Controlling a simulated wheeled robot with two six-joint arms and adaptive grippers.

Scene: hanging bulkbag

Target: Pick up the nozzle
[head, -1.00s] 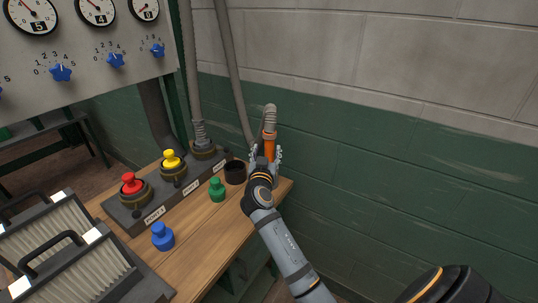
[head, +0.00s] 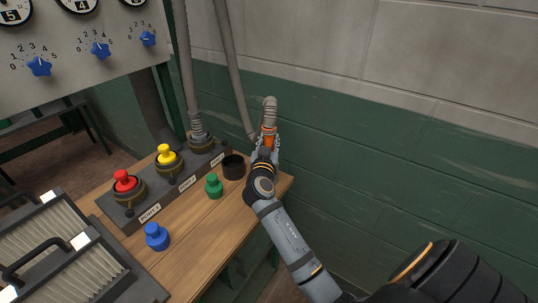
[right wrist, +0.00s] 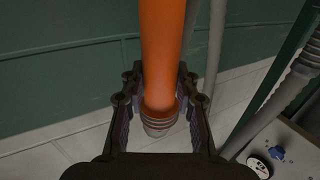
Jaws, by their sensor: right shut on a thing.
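The orange nozzle (head: 269,137) stands upright at the end of a grey ribbed hose, near the back right corner of the wooden table. It also shows in the right wrist view (right wrist: 162,45), running between my fingers with its collar low between them. My right gripper (head: 265,148) is shut on the nozzle, one finger on each side; the fingers also show in the right wrist view (right wrist: 160,100). The nozzle's lower part is hidden behind the gripper in the head view. My left gripper is not in view.
The wooden table (head: 205,240) holds a port block with a red plug (head: 124,181) and a yellow plug (head: 166,155). Loose green (head: 214,187) and blue (head: 156,238) plugs and a black cup (head: 233,168) stand nearby. A green-and-white wall (head: 400,150) is behind.

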